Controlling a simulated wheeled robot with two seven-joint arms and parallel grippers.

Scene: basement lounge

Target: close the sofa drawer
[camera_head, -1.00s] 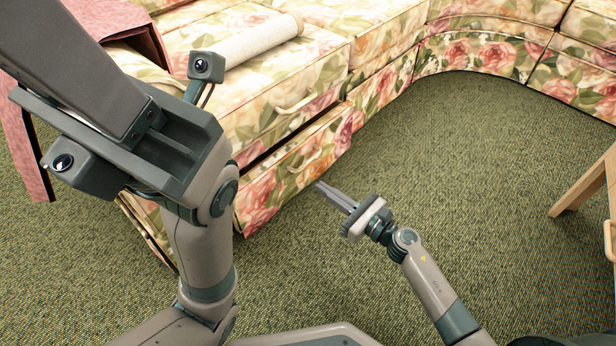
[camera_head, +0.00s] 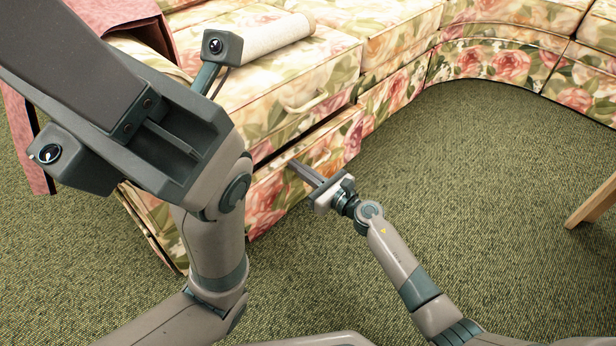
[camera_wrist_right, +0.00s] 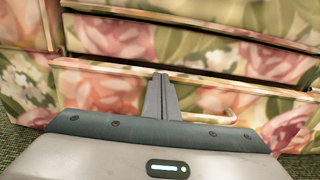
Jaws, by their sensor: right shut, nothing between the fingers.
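The sofa drawer (camera_head: 268,203) is the low floral front under the seat, in the middle of the head view. A dark gap runs along its top edge, so it stands partly out. My right gripper (camera_head: 304,173) is shut and empty, its fingertips at the drawer front. In the right wrist view the shut fingers (camera_wrist_right: 161,97) overlap the drawer front (camera_wrist_right: 100,90), near a pale curved handle (camera_wrist_right: 222,117). I cannot tell whether they touch it. My left arm's end (camera_head: 150,140) looms large at the left; its finger state is unclear.
The floral sofa (camera_head: 410,45) curves along the back, with a rolled pale cloth (camera_head: 270,40) on its seat. A reddish cover (camera_head: 130,28) hangs at the left. A wooden leg (camera_head: 592,204) stands at the right. The green carpet (camera_head: 470,190) between is clear.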

